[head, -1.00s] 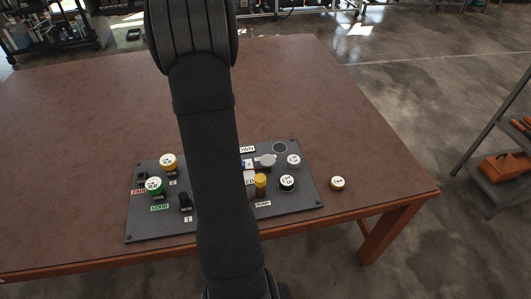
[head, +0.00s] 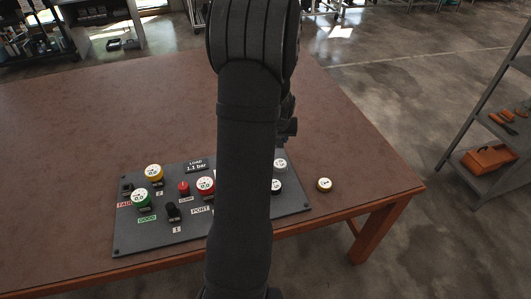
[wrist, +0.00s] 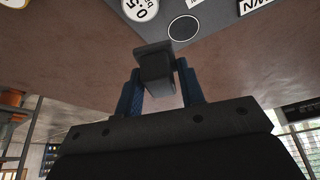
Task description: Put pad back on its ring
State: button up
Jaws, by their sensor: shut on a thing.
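My gripper (wrist: 160,95) shows in the wrist view with its two blue fingers shut on a dark grey, block-like piece with a wider flat end, which I take to be the pad (wrist: 155,70). The ring (wrist: 183,28) is a thin pale circle around a dark disc on the grey panel, just beyond the held piece in the wrist view. The piece appears apart from the panel, though the exact gap is hard to judge. In the head view my arm hides the ring, the fingers and the held piece.
The grey panel (head: 190,229) lies on the brown table (head: 90,120) and carries gauges, knobs and labels. A white-faced gauge (wrist: 140,9) sits close to the ring. A small round, white-topped piece (head: 325,184) lies loose right of the panel. The table's far left is clear.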

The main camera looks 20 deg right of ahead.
jog(key=s+d, duration=0.2)
jog(key=d, duration=0.3)
jog(key=shift+m, duration=0.3)
jog(key=w+a+f, duration=0.2)
jog(key=w, duration=0.1)
jog(key=w+a+f, duration=0.2)
jog(key=w+a, duration=0.1)
jog(key=w+a+f, duration=0.2)
jog(key=w, duration=0.1)
jog(key=shift+a+f, duration=0.15)
jog(key=shift+f, duration=2)
jog(key=shift+f, duration=0.1)
jog(key=o, duration=1)
jog(key=shift+c, duration=0.2)
jog(key=v, duration=1.2)
jog(key=shift+a, duration=0.2)
